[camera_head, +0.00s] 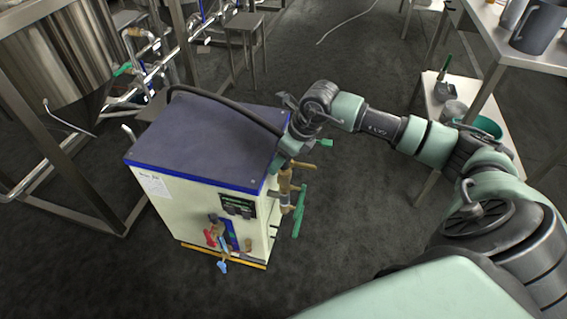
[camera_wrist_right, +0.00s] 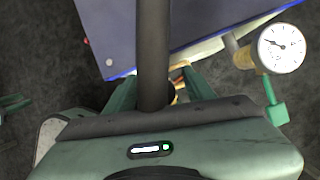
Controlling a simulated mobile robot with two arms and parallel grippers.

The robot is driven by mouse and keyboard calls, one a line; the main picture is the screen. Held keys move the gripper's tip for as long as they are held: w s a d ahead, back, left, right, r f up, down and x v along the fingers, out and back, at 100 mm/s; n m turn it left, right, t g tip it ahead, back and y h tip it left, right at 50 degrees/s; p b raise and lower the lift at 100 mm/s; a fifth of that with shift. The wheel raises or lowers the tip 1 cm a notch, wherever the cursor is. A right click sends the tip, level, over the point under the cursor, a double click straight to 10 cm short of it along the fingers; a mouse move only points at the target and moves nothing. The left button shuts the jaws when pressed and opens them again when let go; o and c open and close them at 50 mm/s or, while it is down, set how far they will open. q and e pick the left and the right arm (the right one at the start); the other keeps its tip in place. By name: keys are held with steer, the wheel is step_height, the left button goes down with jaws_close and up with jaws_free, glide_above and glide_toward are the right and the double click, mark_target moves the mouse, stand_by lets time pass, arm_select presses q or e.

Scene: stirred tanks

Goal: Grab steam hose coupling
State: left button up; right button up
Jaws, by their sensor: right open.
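The steam hose (camera_head: 225,102) is black and arches over the dark top of a cream, blue-edged box (camera_head: 190,205) to the box's right side. My right gripper (camera_head: 281,160) is at that side, by the hose's lower end. In the right wrist view the hose (camera_wrist_right: 152,50) runs down between my right gripper's two green fingers (camera_wrist_right: 160,90), which are apart. A bit of brass-coloured metal, perhaps the coupling (camera_wrist_right: 180,84), shows beside the hose between the fingers. The hose and gripper body hide most of it, and I cannot tell whether the fingers touch it. My left gripper is not in view.
A round pressure gauge (camera_wrist_right: 281,48) and a green handle (camera_wrist_right: 276,104) are close to the right of the gripper. A green lever (camera_head: 299,212) hangs below brass fittings. A steel tank (camera_head: 65,50) stands left, a table (camera_head: 500,45) right. The floor between is mostly clear.

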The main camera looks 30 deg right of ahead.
steer(key=shift+x, duration=0.95)
jaws_close()
